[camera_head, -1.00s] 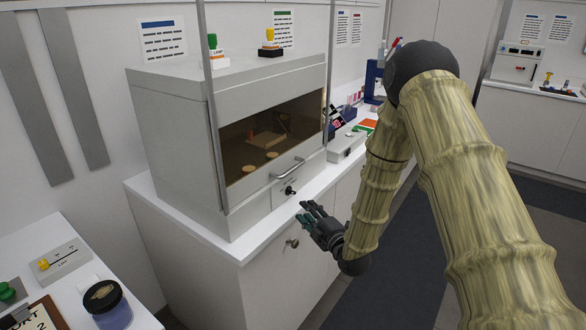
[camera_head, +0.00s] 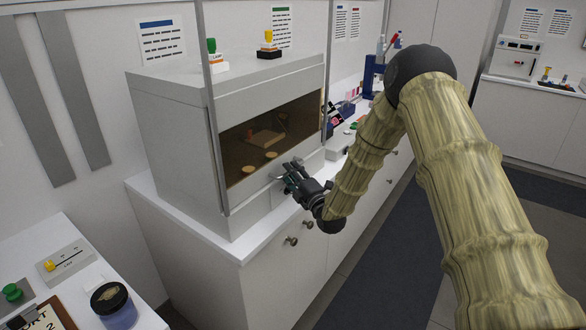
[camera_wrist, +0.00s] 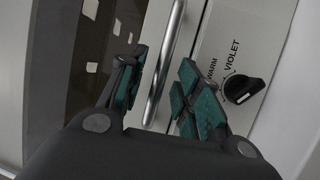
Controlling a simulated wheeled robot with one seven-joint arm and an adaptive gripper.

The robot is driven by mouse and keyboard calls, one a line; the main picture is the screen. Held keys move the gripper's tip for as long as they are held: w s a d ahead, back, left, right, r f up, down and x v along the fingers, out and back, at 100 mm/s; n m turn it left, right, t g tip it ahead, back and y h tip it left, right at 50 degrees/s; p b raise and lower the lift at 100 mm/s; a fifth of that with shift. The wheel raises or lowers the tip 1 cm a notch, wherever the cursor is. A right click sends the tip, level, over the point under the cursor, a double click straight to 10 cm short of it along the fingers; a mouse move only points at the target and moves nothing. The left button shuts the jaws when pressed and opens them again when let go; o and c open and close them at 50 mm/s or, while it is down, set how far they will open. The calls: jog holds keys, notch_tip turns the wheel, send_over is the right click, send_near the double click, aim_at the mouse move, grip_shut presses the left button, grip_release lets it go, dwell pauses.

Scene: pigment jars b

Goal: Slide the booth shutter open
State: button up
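The grey booth (camera_head: 165,130) stands on the white counter at centre left. Its shutter (camera_head: 235,170) is a dark see-through pane, lowered over the front. Pale discs and a small stand show behind it. The silver bar handle (camera_wrist: 165,65) at the shutter's lower edge runs between my gripper's fingers in the wrist view. My gripper (camera_wrist: 163,80) is open, with one teal-padded finger on each side of the bar; I cannot tell whether either pad touches it. In the head view my gripper (camera_head: 287,178) is at the booth's lower front and hides most of the handle.
A black knob (camera_wrist: 243,88) marked WARM and VIOLET sits on the booth panel close to the right finger. A jar (camera_head: 113,304) is at lower left.

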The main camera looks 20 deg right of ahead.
aim_at(282, 89)
jog(key=shift+w+a+r, duration=0.1)
jog(key=shift+w+a, duration=0.05)
jog(key=shift+w, duration=0.45)
jog(key=shift+c, duration=0.4)
grip_shut()
jog(key=shift+d, duration=0.25)
jog(key=shift+a+r, duration=0.15)
notch_tip(282, 89, up, 26)
jog(key=shift+a+r+b, duration=0.1)
jog(key=shift+b, duration=0.65)
jog(key=shift+o, duration=0.4)
grip_release()
